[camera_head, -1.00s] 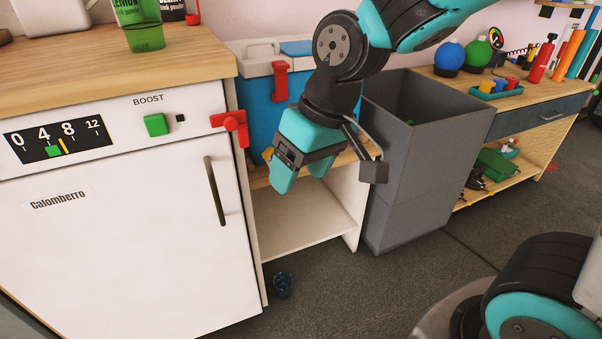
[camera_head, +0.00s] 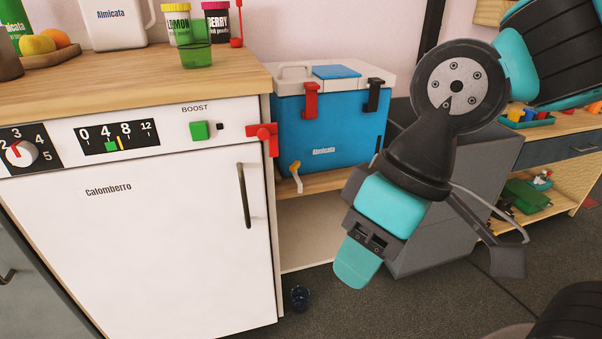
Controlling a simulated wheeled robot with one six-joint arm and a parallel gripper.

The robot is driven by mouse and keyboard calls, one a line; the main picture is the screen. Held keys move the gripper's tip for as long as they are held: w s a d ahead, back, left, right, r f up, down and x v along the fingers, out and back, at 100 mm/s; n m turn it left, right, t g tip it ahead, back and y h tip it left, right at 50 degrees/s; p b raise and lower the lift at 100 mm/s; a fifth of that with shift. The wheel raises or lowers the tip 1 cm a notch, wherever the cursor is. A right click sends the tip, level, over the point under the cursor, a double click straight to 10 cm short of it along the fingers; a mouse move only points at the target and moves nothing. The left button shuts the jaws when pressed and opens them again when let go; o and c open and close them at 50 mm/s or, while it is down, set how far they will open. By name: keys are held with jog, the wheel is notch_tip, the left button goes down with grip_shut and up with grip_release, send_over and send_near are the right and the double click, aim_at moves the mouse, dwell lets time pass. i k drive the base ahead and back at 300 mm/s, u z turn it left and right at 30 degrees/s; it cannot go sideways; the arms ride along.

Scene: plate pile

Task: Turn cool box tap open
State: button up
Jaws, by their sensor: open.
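The cool box (camera_head: 335,138) is blue with a white lid and stands on a wooden shelf right of the white appliance.
The white appliance (camera_head: 170,230) with a red latch (camera_head: 263,138) on its right edge stands left of the tap. A grey bin (camera_head: 440,235) stands behind my arm. A small dark blue object (camera_head: 300,297) lies on the floor. The space below the shelf is empty.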

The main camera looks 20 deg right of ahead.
aim_at(293, 167)
jog(key=k, duration=1.15)
jog(key=z, duration=0.55)
jog(key=i, duration=0.5)
jog(key=z, duration=0.65)
jog(key=i, duration=1.2)
jog(key=u, duration=0.7)
